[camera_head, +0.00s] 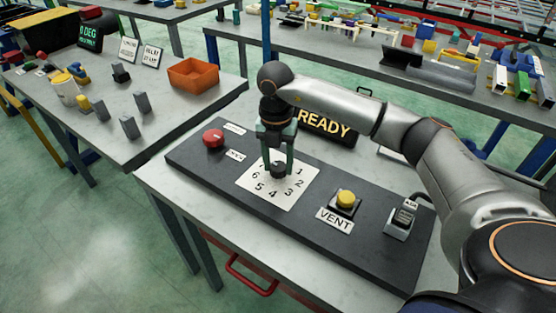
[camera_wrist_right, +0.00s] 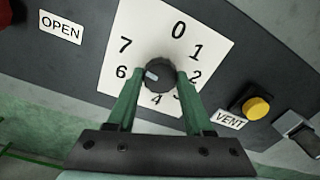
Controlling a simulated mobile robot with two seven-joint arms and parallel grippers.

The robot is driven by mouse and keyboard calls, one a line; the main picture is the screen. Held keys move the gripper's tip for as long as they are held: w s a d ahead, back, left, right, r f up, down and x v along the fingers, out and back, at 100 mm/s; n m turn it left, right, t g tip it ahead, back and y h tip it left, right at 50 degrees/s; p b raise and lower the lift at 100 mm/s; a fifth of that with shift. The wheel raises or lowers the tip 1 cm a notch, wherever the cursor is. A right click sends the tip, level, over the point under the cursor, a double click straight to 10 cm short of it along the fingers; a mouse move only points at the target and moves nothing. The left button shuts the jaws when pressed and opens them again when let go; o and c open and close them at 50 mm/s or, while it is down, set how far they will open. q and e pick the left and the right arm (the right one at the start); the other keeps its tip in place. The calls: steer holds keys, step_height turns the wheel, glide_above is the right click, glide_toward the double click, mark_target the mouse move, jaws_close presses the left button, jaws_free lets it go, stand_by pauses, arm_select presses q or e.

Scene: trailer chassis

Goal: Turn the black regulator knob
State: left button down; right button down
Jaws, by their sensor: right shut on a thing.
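The black regulator knob (camera_head: 278,170) sits in the middle of a white numbered dial plate (camera_head: 297,201) on a dark panel. In the right wrist view the knob (camera_wrist_right: 160,75) shows a pale pointer mark on its left side, towards the 6. My right gripper (camera_head: 277,168) reaches down from above, and its green fingers (camera_wrist_right: 157,88) are shut on the knob, one on each side. Part of the dial numbers is hidden behind the fingers. My left gripper is not in view.
On the panel are a red button (camera_head: 213,137) at the left, a yellow button (camera_head: 345,198) by the VENT label (camera_head: 334,220), and a switch (camera_head: 402,218) at the right. A READY display (camera_head: 326,128) stands behind. An orange bin (camera_head: 193,74) is on the left table.

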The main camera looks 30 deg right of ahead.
mark_target(277, 165)
steer(key=shift+m, duration=0.4)
steer(key=shift+c, duration=1.4)
jaws_free()
steer(key=shift+r, duration=0.15)
step_height(277, 165, up, 12)
steer(key=shift+w+r, duration=0.15)
steer(key=shift+a, duration=0.1)
